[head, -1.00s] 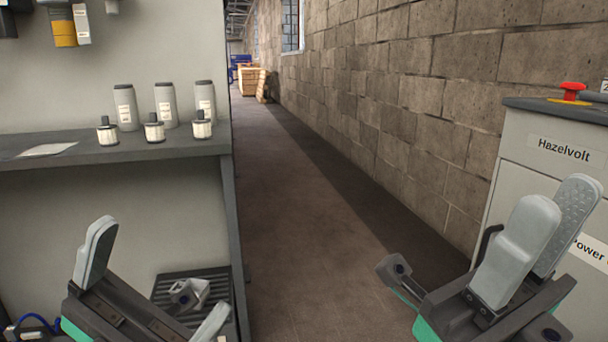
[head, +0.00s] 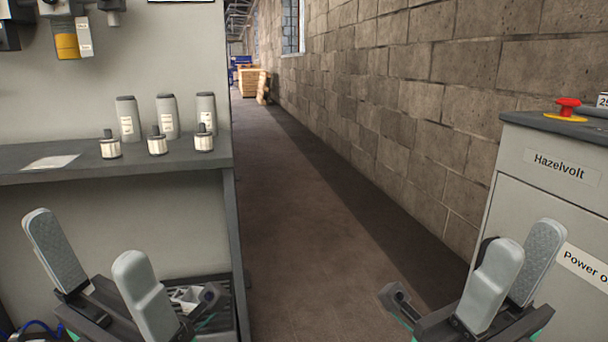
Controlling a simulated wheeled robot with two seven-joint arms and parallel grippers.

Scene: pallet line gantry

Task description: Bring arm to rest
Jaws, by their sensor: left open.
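My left gripper (head: 84,238) is at the lower left, in front of the grey bench. Its two grey fingers point up and stand well apart, with nothing between them. My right gripper (head: 527,238) is at the lower right, in front of the grey cabinet. Its fingers point up and overlap in the view, but part of the far finger's textured face shows past the near one. I see nothing held in it. Both arms are mostly out of view below the picture.
The bench top (head: 110,170) at left holds several grey bottles and small jars and a paper sheet (head: 51,162). A Hazelvolt cabinet (head: 545,190) with a red button (head: 568,106) stands at right. A block wall (head: 400,110) borders the clear aisle (head: 290,240) between them.

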